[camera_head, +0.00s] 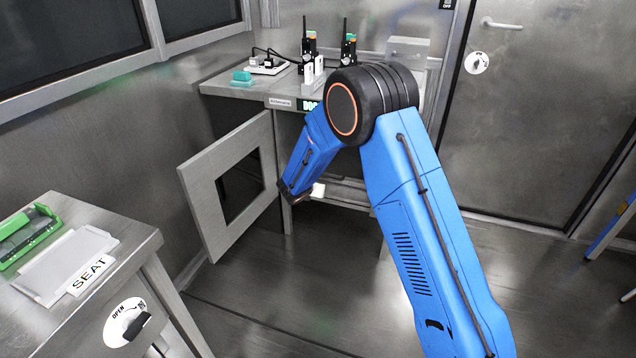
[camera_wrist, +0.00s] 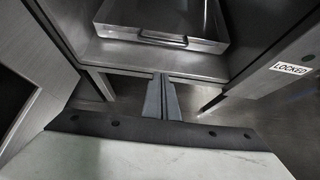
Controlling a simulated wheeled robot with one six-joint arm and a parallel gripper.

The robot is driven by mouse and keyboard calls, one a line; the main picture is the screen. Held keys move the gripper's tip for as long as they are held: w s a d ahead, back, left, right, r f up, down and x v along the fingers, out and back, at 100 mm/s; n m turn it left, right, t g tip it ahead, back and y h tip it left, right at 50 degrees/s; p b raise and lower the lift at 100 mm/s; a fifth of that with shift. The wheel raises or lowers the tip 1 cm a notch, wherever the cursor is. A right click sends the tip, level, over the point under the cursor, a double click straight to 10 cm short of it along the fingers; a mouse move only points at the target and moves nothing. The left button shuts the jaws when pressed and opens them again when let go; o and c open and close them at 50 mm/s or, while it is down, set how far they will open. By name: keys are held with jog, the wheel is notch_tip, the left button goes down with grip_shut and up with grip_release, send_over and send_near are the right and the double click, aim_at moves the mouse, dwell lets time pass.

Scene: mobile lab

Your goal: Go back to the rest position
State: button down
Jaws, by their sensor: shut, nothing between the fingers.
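My blue arm reaches forward in the head view and bends down at a black elbow joint. Its wrist end hangs by the opened cabinet door (camera_head: 205,165), and the fingers cannot be made out there. In the wrist view my gripper (camera_wrist: 162,78) shows as two dark fingers close together with nothing between them. Beyond the fingertips is a metal shelf (camera_wrist: 110,52) with a shallow metal tray (camera_wrist: 205,47) on it. The fingers appear apart from the tray.
A workbench (camera_head: 225,88) holds radios, a power strip (camera_head: 268,66) and a teal item (camera_head: 241,77). A table (camera_head: 60,320) at left carries a green case (camera_head: 30,235) and a SEAT label (camera_head: 90,273). A LOCKED label (camera_wrist: 292,68) is at right in the wrist view. Floor is clear between.

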jog(key=s+d+r+m+g+h, duration=0.1)
jog(key=s+d+r+m, duration=0.3)
jog(key=d+r, duration=0.4)
jog(key=s+d+r+m+g+h, duration=0.1)
jog(key=s+d+r+m, duration=0.35)
jog(key=d+r, duration=0.3)
jog(key=s+d+r+m+g, duration=0.2)
jog(key=s+d+r+m, duration=0.65)
jog(key=s+d, duration=0.35)
jog(key=s+d+r+m+g+y, duration=0.1)
jog(key=s+d+r+m+y, duration=0.3)
jog(key=s, duration=1)
jog(key=s+r+m+g+h, duration=0.1)
jog(key=s+m, duration=0.6)
jog(key=s, duration=0.6)
jog(key=s+a+f+m+y, duration=0.1)
jog(key=s+a+m+y, duration=0.1)
jog(key=s, duration=0.8)
jog(key=shift+a+m+t+y, duration=0.35)
jog(key=shift+a+m, duration=0.25)
jog(key=shift+m, duration=0.4)
